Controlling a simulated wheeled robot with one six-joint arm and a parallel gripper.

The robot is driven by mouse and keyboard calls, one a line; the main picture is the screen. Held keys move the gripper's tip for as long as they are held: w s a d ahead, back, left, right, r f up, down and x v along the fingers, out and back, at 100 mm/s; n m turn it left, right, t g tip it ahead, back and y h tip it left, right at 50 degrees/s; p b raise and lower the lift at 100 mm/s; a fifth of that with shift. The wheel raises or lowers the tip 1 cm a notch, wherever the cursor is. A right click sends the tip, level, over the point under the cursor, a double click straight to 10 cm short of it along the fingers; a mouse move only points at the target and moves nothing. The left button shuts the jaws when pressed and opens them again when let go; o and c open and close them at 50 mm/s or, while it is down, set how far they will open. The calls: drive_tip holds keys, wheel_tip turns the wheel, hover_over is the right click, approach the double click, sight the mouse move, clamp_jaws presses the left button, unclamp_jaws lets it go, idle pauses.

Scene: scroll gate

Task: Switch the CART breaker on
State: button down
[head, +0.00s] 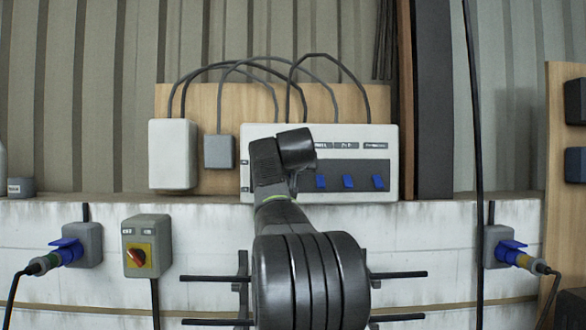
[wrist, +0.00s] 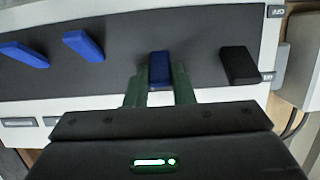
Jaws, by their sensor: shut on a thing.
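The breaker panel (head: 393,155) is a light box with a dark strip and blue levers on the wall. My gripper (wrist: 159,88) has its green fingers on either side of one blue lever (wrist: 159,70) and is shut on it. A black lever (wrist: 238,65) stands to its right in the wrist view. Two more blue levers (wrist: 84,47) and (wrist: 22,51) are to its left. My arm hides the gripper, the held lever and the panel's left part in the head view. Three blue levers (head: 348,182) show there. I cannot read which label is CART.
An OFF mark (wrist: 277,11) is at the panel's end. Below are a rotary switch (head: 147,246) and blue plugs (head: 68,250) and (head: 510,250). A black cable (head: 475,120) hangs at right.

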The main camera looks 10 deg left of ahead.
drive_tip(key=shift+w+r+g, duration=0.2)
drive_tip(key=shift+r+g, duration=0.3)
drive_tip(key=shift+g, duration=0.2)
drive_tip(key=c, duration=1.2)
unclamp_jaws()
drive_tip(key=shift+f, duration=0.1)
drive_tip(key=shift+c, duration=0.2)
drive_tip(key=b+v, duration=0.2)
drive_tip(key=v, duration=1.1)
drive_tip(key=shift+s+r, duration=0.3)
drive_tip(key=shift+r, duration=0.05)
drive_tip(key=p+x, duration=0.2)
drive_tip(key=x, duration=1.2)
drive_tip(key=shift+f, duration=0.2)
drive_tip(key=shift+s, duration=0.15)
